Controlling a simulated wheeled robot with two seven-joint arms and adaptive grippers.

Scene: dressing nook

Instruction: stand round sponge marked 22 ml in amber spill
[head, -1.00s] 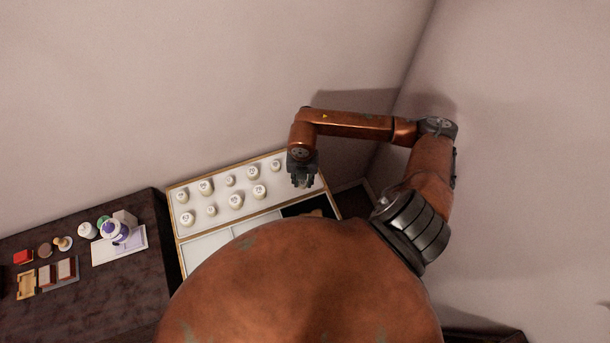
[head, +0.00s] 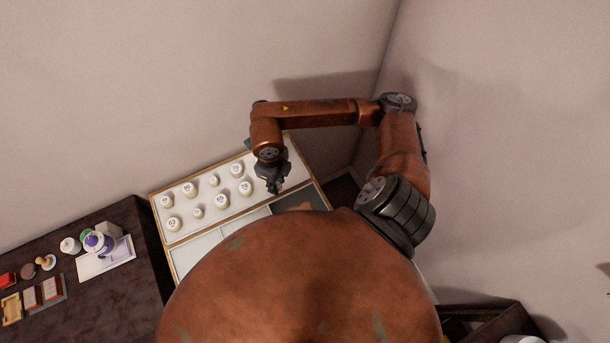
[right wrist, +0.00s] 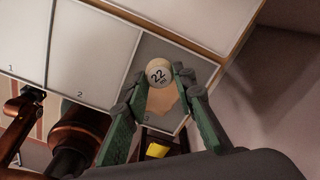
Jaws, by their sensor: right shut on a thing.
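My right gripper (right wrist: 160,82) is shut on a round cream sponge (right wrist: 158,71) marked 22 ml, held between its fingertips in the right wrist view. Behind it in that view, a tan-amber spill (right wrist: 166,102) lies on a grey panel; the sponge overlaps its upper edge, and I cannot tell whether they touch. In the head view my right gripper (head: 273,187) hangs over the right part of the tray, left of the spill (head: 303,206). The held sponge is hard to make out there.
Several round marked sponges (head: 221,201) stand in two rows on the white back part of the wood-edged tray (head: 160,215). Pale panels, numbered 1 and 2 in the wrist view, adjoin the grey one. A dark side table (head: 110,290) at left holds small items.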

